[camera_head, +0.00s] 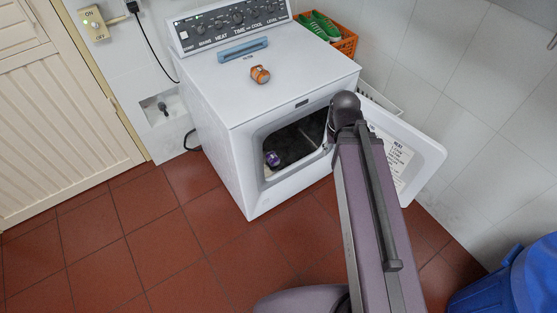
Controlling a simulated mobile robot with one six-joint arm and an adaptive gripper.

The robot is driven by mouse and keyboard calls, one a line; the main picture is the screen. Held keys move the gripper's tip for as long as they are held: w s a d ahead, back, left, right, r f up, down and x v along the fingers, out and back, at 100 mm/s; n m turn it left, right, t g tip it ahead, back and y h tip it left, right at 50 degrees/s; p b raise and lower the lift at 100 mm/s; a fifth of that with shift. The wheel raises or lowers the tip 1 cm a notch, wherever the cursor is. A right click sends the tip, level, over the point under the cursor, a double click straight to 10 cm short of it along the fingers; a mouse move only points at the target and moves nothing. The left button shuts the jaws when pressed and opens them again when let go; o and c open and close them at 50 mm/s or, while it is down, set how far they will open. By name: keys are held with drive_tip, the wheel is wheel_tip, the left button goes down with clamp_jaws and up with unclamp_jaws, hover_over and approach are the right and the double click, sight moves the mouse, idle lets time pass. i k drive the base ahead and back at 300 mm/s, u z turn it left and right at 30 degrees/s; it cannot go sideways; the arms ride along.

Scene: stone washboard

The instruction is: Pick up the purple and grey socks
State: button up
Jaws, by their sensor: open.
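A small purple bundle (272,159), which looks like the purple and grey socks, lies inside the dryer at the left of the door opening. Grey parts are hard to make out at this size. The white dryer (225,90) stands against the wall with its door (425,152) swung open to the right. My arm rises from the bottom of the view to a dark round joint in front of the dryer's right side. My gripper does not show, and the arm covers part of the opening's right side.
An orange-brown object (260,74) and a blue strip (243,50) lie on the dryer top. An orange basket (345,42) with green items is behind it. A blue bin (490,292) stands at lower right. The red tile floor (130,240) at left is clear.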

sight(270, 158)
drive_tip(key=u, duration=0.05)
drive_tip(key=i, duration=1)
drive_tip(key=z, duration=0.05)
